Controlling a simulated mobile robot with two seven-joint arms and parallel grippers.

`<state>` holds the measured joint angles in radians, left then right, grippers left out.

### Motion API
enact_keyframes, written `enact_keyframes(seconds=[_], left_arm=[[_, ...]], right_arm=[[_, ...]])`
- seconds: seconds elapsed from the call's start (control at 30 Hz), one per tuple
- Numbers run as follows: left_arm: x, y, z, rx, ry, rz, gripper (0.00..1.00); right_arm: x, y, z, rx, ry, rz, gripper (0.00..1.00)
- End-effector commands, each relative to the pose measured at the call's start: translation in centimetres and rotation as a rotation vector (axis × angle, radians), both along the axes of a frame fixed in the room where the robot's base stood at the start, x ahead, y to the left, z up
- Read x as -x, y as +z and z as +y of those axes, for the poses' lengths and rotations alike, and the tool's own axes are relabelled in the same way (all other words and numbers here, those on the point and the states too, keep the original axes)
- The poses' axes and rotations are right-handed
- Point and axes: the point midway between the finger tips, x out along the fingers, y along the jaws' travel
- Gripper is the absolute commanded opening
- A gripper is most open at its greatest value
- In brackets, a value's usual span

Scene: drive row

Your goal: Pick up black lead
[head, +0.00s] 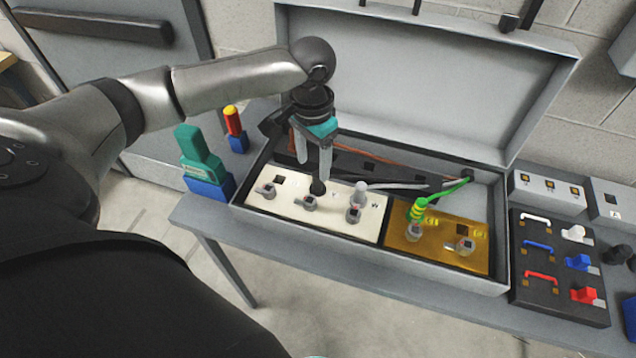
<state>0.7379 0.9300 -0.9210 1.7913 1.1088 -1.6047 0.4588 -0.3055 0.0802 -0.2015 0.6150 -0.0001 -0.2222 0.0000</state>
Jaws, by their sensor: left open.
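The black lead ends in a dark rounded plug (318,187) that stands at a terminal on the cream plate (285,209) inside the open grey box. Most of its cable is hidden or hard to separate from the dark box interior. My left gripper (312,167) comes down from above with its two grey fingers apart. The fingertips are just above and beside the black plug, and nothing shows between them. I cannot tell whether a finger touches it.
A white-grey lead (360,188) stands to the right, and a green-yellow lead (419,209) is on the brass plate (463,259). The raised lid (430,80) is behind. A teal tester (197,150) stands left; a black switch board (558,290) lies right.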

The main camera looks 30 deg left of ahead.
Motion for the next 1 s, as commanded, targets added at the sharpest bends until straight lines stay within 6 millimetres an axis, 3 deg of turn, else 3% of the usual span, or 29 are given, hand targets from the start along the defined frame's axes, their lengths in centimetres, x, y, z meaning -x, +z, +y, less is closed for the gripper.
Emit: enact_keyframes(seconds=[0.13, 0.43, 0.73, 1.0], left_arm=[[0.0, -0.9, -0.2, 0.000, -0.001, 0.000, 0.64], [-0.2, -5.1, -0.8, -0.001, 0.000, 0.002, 0.64], [-0.3, -5.5, -0.8, -0.001, -0.001, -0.001, 0.64], [-0.3, -5.5, -0.8, -0.001, -0.001, -0.001, 0.34]], right_arm=[[-1.0, -0.1, 0.2, -0.003, 0.000, -0.018, 0.50], [-1.1, -0.9, 0.2, -0.004, -0.001, -0.020, 0.50], [-1.0, -0.9, 0.2, -0.004, -0.002, -0.018, 0.50], [-0.7, -1.0, 0.2, -0.003, -0.003, -0.013, 0.50]])
